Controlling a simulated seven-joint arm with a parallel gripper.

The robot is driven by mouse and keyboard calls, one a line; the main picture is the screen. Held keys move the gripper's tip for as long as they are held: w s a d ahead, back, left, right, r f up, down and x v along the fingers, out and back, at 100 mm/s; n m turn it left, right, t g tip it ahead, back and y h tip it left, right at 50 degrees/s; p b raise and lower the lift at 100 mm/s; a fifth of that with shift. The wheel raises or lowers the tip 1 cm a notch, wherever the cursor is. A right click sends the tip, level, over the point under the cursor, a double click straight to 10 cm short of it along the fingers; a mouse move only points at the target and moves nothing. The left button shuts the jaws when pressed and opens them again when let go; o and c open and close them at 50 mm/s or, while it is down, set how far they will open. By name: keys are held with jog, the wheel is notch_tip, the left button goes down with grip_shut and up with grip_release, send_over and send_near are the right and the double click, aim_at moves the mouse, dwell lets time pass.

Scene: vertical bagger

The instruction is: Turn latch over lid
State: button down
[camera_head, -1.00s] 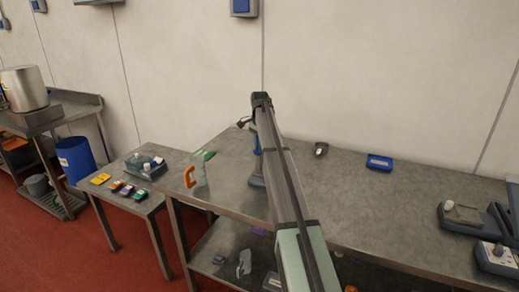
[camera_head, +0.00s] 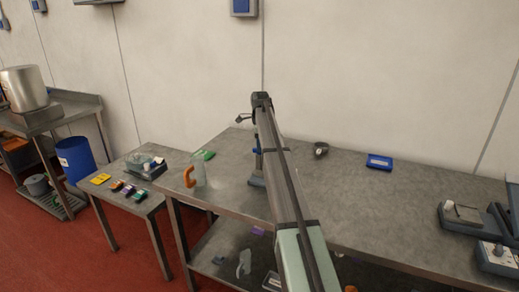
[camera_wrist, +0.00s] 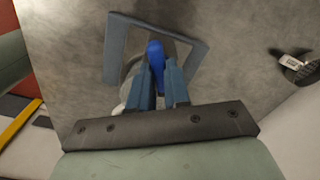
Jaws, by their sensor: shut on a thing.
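In the wrist view my gripper (camera_wrist: 160,92) is shut on a blue lever-like piece (camera_wrist: 155,54), which I take to be the latch. The piece sticks out beyond the fingertips. A flat grey-blue frame (camera_wrist: 116,50) lies around it on the steel table. A pale rounded part shows behind the left finger, mostly hidden. I cannot make out the lid or how the latch sits against it. In the head view my arm covers most of this spot; a grey-blue base (camera_head: 256,181) shows just left of the arm.
A clear container with an orange handle (camera_head: 189,177) and a green item (camera_head: 207,155) stand left on the steel table (camera_head: 370,210). A dark round item (camera_head: 321,149) and a blue tray (camera_head: 379,161) lie to the right. Devices (camera_head: 494,257) stand at far right.

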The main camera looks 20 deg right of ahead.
jog(key=shift+m, duration=2.9)
jog(key=c, duration=0.9)
grip_release()
jog(key=shift+r, duration=2.5)
jog(key=shift+r, duration=0.1)
notch_tip(320, 180, up, 14)
jog(key=shift+f, duration=0.15)
